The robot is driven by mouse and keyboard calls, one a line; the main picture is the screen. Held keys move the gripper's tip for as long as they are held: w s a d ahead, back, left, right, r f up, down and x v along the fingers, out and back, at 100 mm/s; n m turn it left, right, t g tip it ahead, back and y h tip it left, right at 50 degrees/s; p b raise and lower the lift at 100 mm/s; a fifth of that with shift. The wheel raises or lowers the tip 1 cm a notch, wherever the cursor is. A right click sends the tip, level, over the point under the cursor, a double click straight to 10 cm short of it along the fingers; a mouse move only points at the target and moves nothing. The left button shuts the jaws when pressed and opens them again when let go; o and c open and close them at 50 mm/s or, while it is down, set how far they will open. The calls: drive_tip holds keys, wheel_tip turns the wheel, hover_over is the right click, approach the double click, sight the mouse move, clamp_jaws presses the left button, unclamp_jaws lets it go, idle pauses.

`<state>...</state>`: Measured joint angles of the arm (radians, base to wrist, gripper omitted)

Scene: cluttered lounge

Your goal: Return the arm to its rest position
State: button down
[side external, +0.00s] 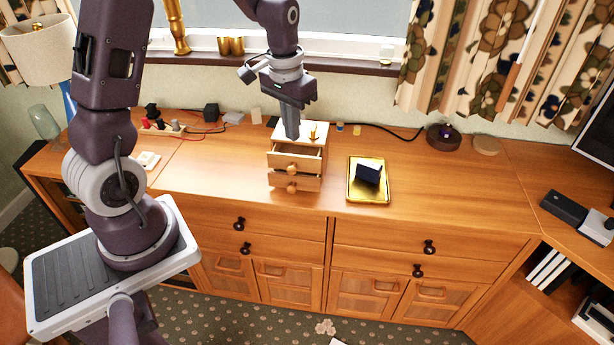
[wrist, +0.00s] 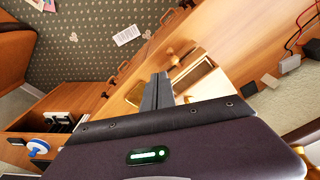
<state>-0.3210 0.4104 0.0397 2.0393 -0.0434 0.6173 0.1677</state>
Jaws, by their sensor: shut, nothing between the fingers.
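My gripper (side external: 292,133) points down just above the small wooden drawer box (side external: 281,161) on the sideboard, with its fingers together and empty. In the side view its fingertips overlap the left part of the box's top; I cannot tell if they touch it. The box's upper drawer (side external: 294,165) is pulled out and the lower drawer (side external: 293,183) also sticks out a little. In the wrist view the shut fingers (wrist: 157,92) show beside the open drawer (wrist: 194,77).
A gold tray (side external: 353,193) with a dark block (side external: 368,174) lies right of the box. A small gold piece (side external: 313,132) stands on the box top. Cables and small items lie behind it. A lamp (side external: 38,50) stands at left. The sideboard's (side external: 240,195) front is clear.

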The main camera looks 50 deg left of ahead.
drive_tip(key=s+d+r+m+t, duration=0.1)
drive_tip(key=s+d+r, duration=0.2)
drive_tip(key=r, duration=0.2)
drive_tip(key=s+d+r+t, duration=0.1)
drive_tip(key=s+d+r, duration=0.3)
drive_tip(key=r, duration=0.2)
drive_tip(key=s+d+r+t, duration=0.1)
drive_tip(key=s+d+r, duration=0.1)
drive_tip(key=s, duration=0.4)
drive_tip(key=s+d+r+m+t, duration=0.1)
drive_tip(key=s+d, duration=0.2)
drive_tip(key=s, duration=0.4)
drive_tip(key=shift+s+d+r+m+t, duration=0.2)
drive_tip(key=shift+r+m+t, duration=0.1)
drive_tip(key=shift+r+t, duration=0.1)
